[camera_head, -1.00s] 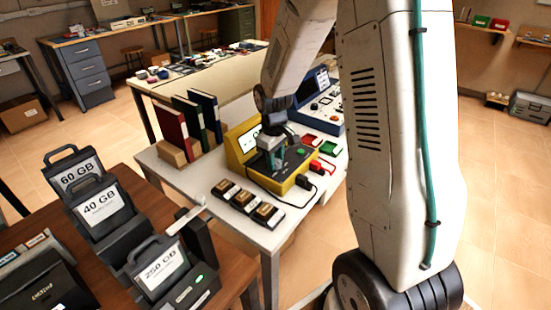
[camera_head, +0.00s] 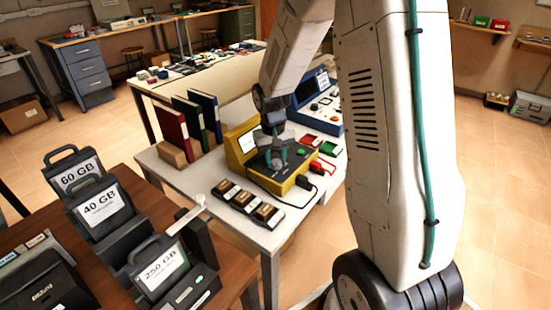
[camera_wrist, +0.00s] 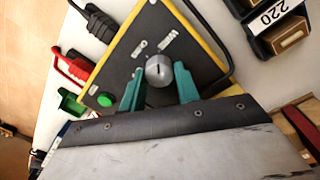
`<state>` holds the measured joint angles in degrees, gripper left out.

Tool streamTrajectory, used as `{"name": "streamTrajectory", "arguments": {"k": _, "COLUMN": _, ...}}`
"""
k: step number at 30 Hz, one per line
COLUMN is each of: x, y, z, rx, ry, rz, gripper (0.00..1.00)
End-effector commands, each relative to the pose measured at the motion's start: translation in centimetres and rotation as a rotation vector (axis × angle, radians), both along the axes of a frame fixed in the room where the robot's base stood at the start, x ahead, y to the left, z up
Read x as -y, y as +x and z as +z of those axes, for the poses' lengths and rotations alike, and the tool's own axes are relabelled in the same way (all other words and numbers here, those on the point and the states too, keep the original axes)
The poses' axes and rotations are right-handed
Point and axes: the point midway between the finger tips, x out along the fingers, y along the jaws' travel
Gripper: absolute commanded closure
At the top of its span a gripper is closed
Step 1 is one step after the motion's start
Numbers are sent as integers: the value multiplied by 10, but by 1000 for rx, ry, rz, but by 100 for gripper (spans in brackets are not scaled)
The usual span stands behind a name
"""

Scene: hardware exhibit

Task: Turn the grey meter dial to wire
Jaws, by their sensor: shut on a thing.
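The yellow meter (camera_head: 242,148) with a dark top panel stands on the white table. In the wrist view its panel (camera_wrist: 125,62) carries a round grey dial (camera_wrist: 159,71) with a dark pointer line, small white labels beyond it and a green button (camera_wrist: 105,100). My gripper (camera_wrist: 159,82) reaches down over the panel, its teal fingers on either side of the dial and shut on it. In the head view my gripper (camera_head: 276,157) is at the panel and the dial is hidden.
Red and green plugs (camera_wrist: 70,70) and black leads are beside the meter. Several labelled modules (camera_head: 248,203) lie in front. Binders (camera_head: 187,125) stand to the left, and a blue instrument (camera_head: 318,105) stands behind.

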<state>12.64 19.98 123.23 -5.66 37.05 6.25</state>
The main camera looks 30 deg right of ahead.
Motion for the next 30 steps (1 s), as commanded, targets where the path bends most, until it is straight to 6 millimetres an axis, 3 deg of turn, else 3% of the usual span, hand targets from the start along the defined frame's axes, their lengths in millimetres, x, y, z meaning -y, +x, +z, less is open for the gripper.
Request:
{"name": "streamTrajectory", "arguments": {"k": 12, "x": 0, "y": 1, "z": 1, "rx": 2, "ry": -1, "rz": -7, "gripper": 91}}
{"name": "streamTrajectory", "arguments": {"k": 13, "x": 0, "y": 1, "z": 1, "rx": 2, "ry": -1, "rz": -7, "gripper": 60}}
{"name": "streamTrajectory", "arguments": {"k": 15, "x": 0, "y": 1, "z": 1, "rx": 2, "ry": -1, "rz": -6, "gripper": 47}}
{"name": "streamTrajectory", "arguments": {"k": 24, "x": 0, "y": 1, "z": 3, "rx": 2, "ry": -1, "rz": -6, "gripper": 47}}
{"name": "streamTrajectory", "arguments": {"k": 30, "x": -1, "y": 2, "z": 30, "rx": 5, "ry": -1, "rz": -6, "gripper": 47}}
